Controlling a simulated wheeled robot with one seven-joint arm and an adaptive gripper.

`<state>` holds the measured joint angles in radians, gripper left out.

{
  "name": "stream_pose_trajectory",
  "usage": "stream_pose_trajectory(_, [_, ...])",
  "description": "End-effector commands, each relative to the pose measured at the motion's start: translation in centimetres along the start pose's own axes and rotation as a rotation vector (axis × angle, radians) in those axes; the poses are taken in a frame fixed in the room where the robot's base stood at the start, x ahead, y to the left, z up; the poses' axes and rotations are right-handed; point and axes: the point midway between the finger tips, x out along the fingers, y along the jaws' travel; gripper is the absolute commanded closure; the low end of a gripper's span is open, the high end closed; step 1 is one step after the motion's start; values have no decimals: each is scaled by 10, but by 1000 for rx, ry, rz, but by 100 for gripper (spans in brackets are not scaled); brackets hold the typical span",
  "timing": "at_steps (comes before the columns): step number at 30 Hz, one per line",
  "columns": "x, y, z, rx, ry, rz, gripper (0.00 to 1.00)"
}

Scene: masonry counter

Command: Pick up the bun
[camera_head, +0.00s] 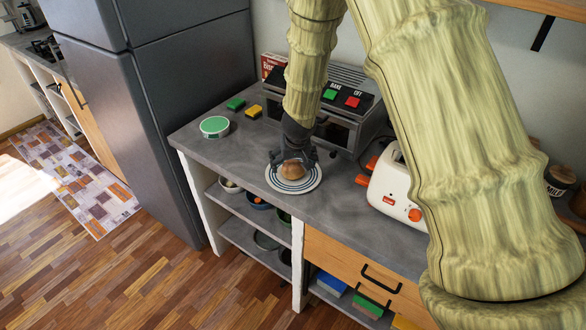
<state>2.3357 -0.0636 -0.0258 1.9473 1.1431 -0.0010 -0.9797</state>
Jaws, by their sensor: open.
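The bun (293,170) is small, round and golden brown. It sits on a white plate (285,187) with dark blue rings, near the front edge of the counter. My gripper (292,161) is dark and points down over the plate. Its jaws are open, with one finger at the left of the bun and one at the right. I cannot tell whether the fingers touch the bun. The back of the bun is hidden by my gripper.
A white toaster (394,190) with orange knobs stands right of the plate. A grey oven (345,132) is behind my gripper. The grey counter (228,158) is clear left of the plate.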

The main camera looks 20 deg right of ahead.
Motion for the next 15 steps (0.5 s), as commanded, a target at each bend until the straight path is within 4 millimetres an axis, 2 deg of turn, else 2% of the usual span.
stream_pose_trajectory(9, [29,5,2,3,-2,-1,6])
stream_pose_trajectory(15, [42,5,1,1,0,1,6])
